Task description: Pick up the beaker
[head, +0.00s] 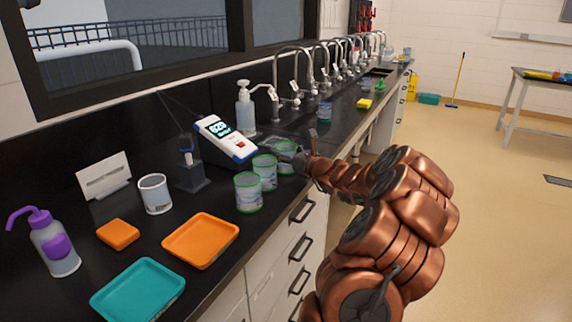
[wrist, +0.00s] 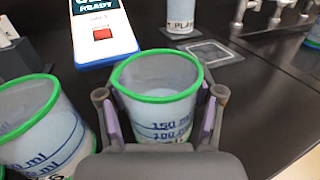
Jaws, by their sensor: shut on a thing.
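A clear beaker with a green rim and volume marks (wrist: 158,118) stands between the two fingers of my gripper (wrist: 160,98) in the wrist view. The fingers are shut on its sides. In the head view this beaker (head: 287,160) is the farthest of three green-rimmed beakers, with my gripper (head: 300,160) at its right side. It looks upright; I cannot tell whether its base touches the counter. The second beaker (head: 264,173) is close beside it, also at the left in the wrist view (wrist: 38,125). The third beaker (head: 248,193) is nearest.
A white and blue meter (head: 225,138) stands behind the beakers on the black counter. A soap bottle (head: 245,108) and a row of taps (head: 275,75) lie farther back.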

